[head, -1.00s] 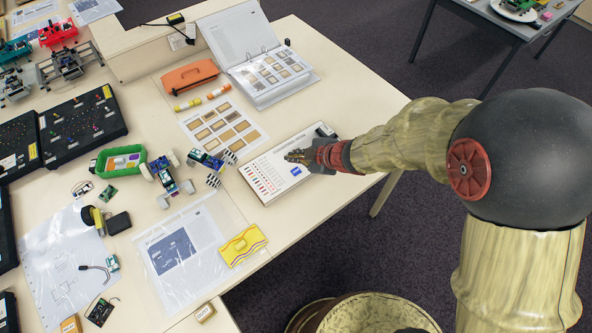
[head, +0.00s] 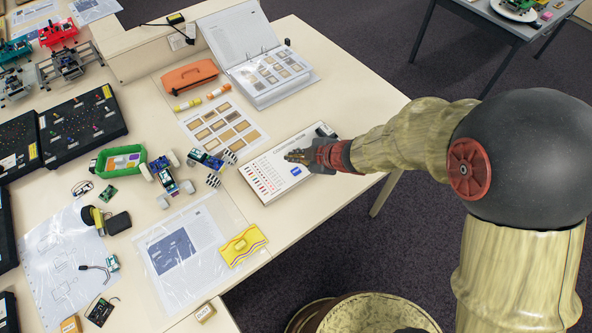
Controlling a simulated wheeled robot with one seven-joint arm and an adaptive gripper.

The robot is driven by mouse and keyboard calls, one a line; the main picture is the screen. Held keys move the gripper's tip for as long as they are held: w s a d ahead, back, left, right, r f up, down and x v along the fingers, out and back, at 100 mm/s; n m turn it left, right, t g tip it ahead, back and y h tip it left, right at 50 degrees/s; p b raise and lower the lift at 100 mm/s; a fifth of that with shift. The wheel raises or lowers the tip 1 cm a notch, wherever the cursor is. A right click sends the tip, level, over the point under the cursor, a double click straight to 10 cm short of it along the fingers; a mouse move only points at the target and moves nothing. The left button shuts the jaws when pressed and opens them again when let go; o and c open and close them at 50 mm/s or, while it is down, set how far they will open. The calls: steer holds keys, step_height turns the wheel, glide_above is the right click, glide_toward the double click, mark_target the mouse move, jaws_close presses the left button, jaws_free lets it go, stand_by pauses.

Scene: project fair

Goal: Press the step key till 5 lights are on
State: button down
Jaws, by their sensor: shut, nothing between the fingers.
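A flat white panel (head: 279,185) lies on the table near its right edge. It carries a row of small red marks or lights (head: 265,179) on its left part and a blue key (head: 296,171) on its right part. The lights are too small to tell how many are lit. My gripper (head: 289,156) is shut and empty, reaching in from the right over the panel's upper right part. Its fingertips are just above and left of the blue key in the picture; I cannot tell whether they touch the panel.
An open ring binder (head: 262,84) and an orange case (head: 190,76) stand behind the panel. A sheet of cards (head: 207,112) and a small wheeled robot (head: 210,160) lie to its left. A yellow packet (head: 242,245) lies in front, near the table edge.

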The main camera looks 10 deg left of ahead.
steer(key=w+d+r+m+t+h+b, duration=0.1)
steer(key=w+d+r+m+t+h, duration=0.35)
steer(key=d+r, duration=0.6)
steer(key=s+d+r+m+h+b, duration=0.1)
steer(key=d+r+m+h, duration=0.2)
steer(key=d, duration=0.4)
steer(key=s+d+r+m, duration=0.1)
steer(key=d+r+m, duration=0.25)
steer(key=d, duration=0.45)
steer(key=s+d+r+m+g+h+b, duration=0.25)
steer(key=s+d+m, duration=0.45)
steer(key=s, duration=0.6)
steer(key=s+a+m+y, duration=0.1)
steer(key=s+m+y, duration=0.1)
steer(key=s, duration=0.8)
steer(key=shift+f+m+g, duration=0.25)
steer(key=shift+m+g, duration=0.15)
steer(key=shift+m, duration=0.2)
steer(key=shift+a, duration=0.2)
